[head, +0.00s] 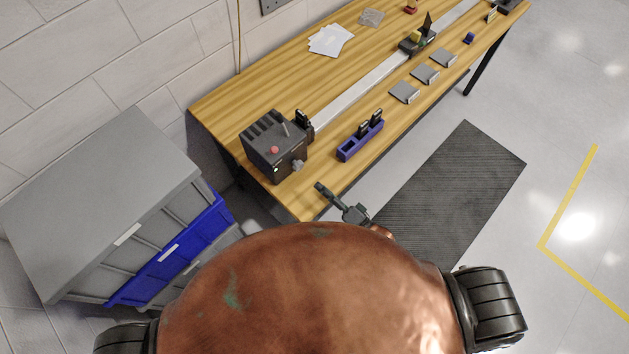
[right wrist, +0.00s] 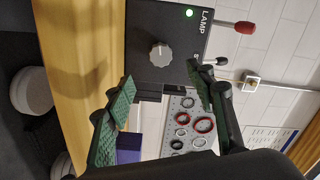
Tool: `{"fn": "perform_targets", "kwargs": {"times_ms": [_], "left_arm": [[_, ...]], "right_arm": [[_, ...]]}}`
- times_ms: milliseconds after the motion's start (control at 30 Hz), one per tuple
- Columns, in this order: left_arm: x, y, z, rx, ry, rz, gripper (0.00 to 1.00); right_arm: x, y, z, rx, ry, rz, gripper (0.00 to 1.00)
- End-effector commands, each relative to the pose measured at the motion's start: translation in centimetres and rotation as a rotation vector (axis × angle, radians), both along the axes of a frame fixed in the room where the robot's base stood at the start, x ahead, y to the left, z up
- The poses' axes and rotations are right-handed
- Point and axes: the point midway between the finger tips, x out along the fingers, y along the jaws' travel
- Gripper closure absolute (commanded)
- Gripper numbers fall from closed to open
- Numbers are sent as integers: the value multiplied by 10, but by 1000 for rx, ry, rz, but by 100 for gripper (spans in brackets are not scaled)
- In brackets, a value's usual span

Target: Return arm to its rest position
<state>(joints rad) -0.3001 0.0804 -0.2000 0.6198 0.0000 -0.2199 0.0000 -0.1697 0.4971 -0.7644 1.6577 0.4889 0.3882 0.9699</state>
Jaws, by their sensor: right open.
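My right gripper (head: 322,188) shows in the head view, low at the near edge of the wooden bench (head: 345,181). In the right wrist view its two green-padded fingers stand apart and nothing is between them (right wrist: 160,100). The black lamp box (head: 272,150) sits on the bench, beyond and left of the gripper. In the wrist view the box (right wrist: 140,38) shows a grey knob, a lit green light and the word LAMP, past the fingertips. My left gripper is not in view.
A blue-purple holder (head: 348,152) with black pieces stands on the bench near the gripper. A rail (head: 370,84) runs along the bench. Grey and blue bins (head: 185,235) stand at the left. A dark mat (head: 460,190) lies on the open floor at the right.

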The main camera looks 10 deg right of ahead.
Motion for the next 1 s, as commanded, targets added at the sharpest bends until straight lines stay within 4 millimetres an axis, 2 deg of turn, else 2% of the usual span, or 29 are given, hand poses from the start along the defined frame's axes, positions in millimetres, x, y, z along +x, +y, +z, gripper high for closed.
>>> {"fn": "perform_targets", "kwargs": {"times_ms": [200, 800, 1000], "left_arm": [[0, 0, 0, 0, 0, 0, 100], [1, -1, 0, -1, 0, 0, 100], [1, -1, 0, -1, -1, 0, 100]], "right_arm": [[-11, -8, 0, -1, 1, 1, 50], [-11, -7, 0, -9, 0, 0, 50], [-8, 3, 2, -180, 25, 5, 50]]}}
